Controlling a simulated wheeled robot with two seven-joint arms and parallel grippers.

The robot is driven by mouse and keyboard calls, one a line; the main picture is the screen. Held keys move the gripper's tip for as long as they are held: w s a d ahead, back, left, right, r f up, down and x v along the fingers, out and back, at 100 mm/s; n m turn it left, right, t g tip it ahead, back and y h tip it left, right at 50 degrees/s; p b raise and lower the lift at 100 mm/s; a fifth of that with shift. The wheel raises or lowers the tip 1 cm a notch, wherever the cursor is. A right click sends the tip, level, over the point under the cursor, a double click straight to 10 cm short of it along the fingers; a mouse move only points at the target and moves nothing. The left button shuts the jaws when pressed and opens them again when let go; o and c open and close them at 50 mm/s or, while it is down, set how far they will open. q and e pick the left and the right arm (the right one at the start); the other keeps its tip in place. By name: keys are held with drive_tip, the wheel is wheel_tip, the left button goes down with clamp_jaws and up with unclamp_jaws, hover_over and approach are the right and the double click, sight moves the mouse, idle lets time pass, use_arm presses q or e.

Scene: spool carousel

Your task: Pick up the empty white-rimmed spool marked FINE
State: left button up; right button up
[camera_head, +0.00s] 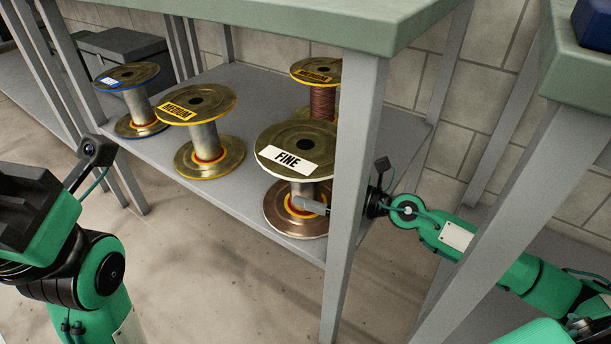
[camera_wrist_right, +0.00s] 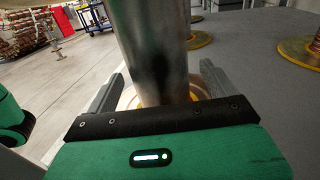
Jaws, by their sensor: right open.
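The FINE spool (camera_head: 318,148) stands upright on the shelf, behind and left of the front table leg in the head view. Its top flange has a pale rim and a white FINE label; its bare metal core carries no wire. In the right wrist view, the core (camera_wrist_right: 155,45) rises between the two fingers of my right gripper (camera_wrist_right: 162,76). The jaws are open, one finger on each side of the core, with visible gaps. In the head view, my right gripper (camera_head: 310,205) is low between the flanges, partly hidden by the leg. My left gripper (camera_head: 28,200) is at the left, its fingertips unclear.
A yellow-rimmed MEDIUM spool (camera_head: 198,104) stands empty to the left, with a blue-rimmed spool (camera_head: 127,77) beyond it. A copper-wound MEDIUM spool (camera_head: 316,70) stands behind. The table leg (camera_head: 352,190) and green tabletop (camera_head: 290,18) border the space around the right arm.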

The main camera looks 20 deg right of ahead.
drive_tip(key=shift+p+x, duration=0.3)
drive_tip(key=shift+x, duration=1.2)
drive_tip(key=c, duration=1.8)
drive_tip(key=shift+r, duration=0.1)
